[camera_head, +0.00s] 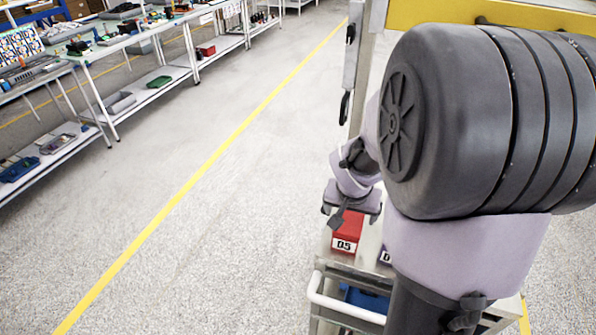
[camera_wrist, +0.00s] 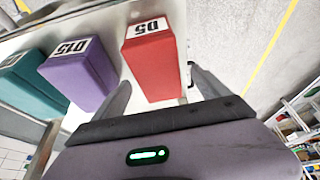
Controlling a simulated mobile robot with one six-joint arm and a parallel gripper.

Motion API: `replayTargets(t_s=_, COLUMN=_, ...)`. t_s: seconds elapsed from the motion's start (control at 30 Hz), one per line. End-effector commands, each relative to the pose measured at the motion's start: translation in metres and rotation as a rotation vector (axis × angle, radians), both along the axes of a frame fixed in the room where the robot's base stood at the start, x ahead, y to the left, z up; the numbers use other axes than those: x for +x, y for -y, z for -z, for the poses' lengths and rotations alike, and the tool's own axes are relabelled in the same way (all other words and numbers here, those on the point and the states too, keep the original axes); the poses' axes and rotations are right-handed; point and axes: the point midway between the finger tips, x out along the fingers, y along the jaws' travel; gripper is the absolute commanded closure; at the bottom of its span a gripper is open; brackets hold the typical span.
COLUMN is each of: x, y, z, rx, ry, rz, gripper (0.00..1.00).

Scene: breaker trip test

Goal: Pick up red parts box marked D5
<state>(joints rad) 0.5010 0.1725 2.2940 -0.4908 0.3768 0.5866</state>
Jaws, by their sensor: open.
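The red parts box marked D5 (camera_head: 347,232) sits on the top of a small cart in the head view. In the wrist view the red box (camera_wrist: 152,66) has its white D5 label upside down at the top. My gripper (camera_head: 350,212) is just above the far end of the box in the head view. In the wrist view my gripper (camera_wrist: 160,84) is open, with one finger on each side of the red box and small gaps beside it. I cannot tell how far down the fingers reach.
A purple box marked D15 (camera_wrist: 80,72) stands left of the red box, close to the left finger. A teal box (camera_wrist: 30,88) stands beyond it. The cart has a white handle (camera_head: 345,308). Shelved workbenches (camera_head: 150,85) stand at upper left; the floor between is clear.

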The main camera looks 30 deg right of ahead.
Motion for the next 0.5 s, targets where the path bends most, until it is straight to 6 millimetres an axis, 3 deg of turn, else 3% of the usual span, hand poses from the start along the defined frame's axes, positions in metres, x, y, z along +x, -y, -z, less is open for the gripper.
replayTargets(t_s=0.3, x=0.008, y=0.013, z=0.053, rx=0.001, ry=-0.002, rz=-0.001, gripper=0.15)
replayTargets(t_s=0.5, x=0.012, y=0.016, z=0.059, rx=0.000, ry=0.001, rz=0.000, gripper=0.15)
